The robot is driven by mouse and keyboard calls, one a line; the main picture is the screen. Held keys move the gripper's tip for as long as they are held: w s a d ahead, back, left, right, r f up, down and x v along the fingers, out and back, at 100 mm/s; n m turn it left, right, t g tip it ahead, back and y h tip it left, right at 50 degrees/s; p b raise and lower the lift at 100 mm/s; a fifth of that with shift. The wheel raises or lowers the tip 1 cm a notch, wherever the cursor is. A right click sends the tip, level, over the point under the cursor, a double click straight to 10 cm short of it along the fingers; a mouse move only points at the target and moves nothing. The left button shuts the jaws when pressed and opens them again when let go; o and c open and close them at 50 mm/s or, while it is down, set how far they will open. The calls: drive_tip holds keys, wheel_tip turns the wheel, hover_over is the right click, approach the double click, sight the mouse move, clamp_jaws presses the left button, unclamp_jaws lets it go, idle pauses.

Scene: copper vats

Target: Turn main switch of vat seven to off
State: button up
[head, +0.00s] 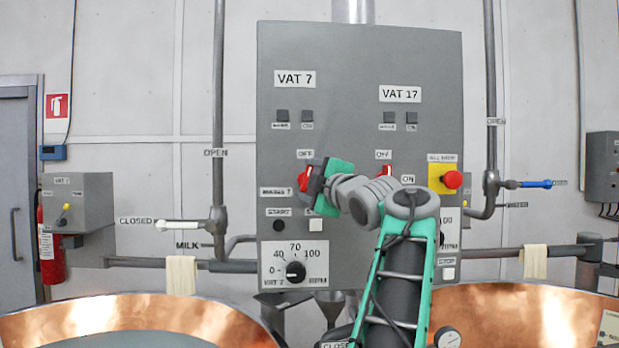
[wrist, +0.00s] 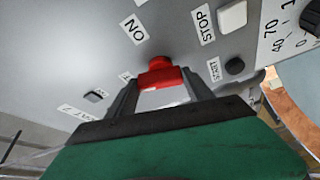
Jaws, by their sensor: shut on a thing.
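The main switch of vat seven is a red knob (head: 303,181) on the grey panel, below the VAT 7 sign (head: 295,78). Its OFF label (head: 305,154) shows just above it; the ON label (wrist: 133,28) shows in the wrist view. My gripper (head: 307,184) is at this switch, coming from the right. In the wrist view, the dark fingers of my gripper (wrist: 160,82) are shut on the sides of the red knob (wrist: 157,72). The gripper hides part of the knob in the head view. I cannot tell which position the knob points to.
A similar red switch (head: 386,171) for VAT 17 sits close on the right, partly behind my arm. A yellow plate with a red emergency button (head: 452,180) is further right. A dial (head: 295,271) is below. Copper vats (head: 140,305) stand in front, left and right.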

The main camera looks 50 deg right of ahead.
drive_tip(key=shift+r+n+g+y+p, duration=0.1)
drive_tip(key=shift+n+g+y+p, duration=0.25)
drive_tip(key=shift+n, duration=0.45)
drive_tip(key=shift+r+n+g+y+p, duration=0.15)
drive_tip(key=shift+n+p, duration=0.25)
drive_tip(key=shift+n, duration=0.4)
drive_tip(key=shift+f, duration=0.15)
drive_tip(key=o, duration=1.4)
drive_tip(key=shift+c, duration=0.2)
drive_tip(key=b+v, duration=0.2)
drive_tip(key=v, duration=0.5)
drive_tip(key=shift+s+a, duration=0.25)
drive_tip(key=shift+s, duration=0.05)
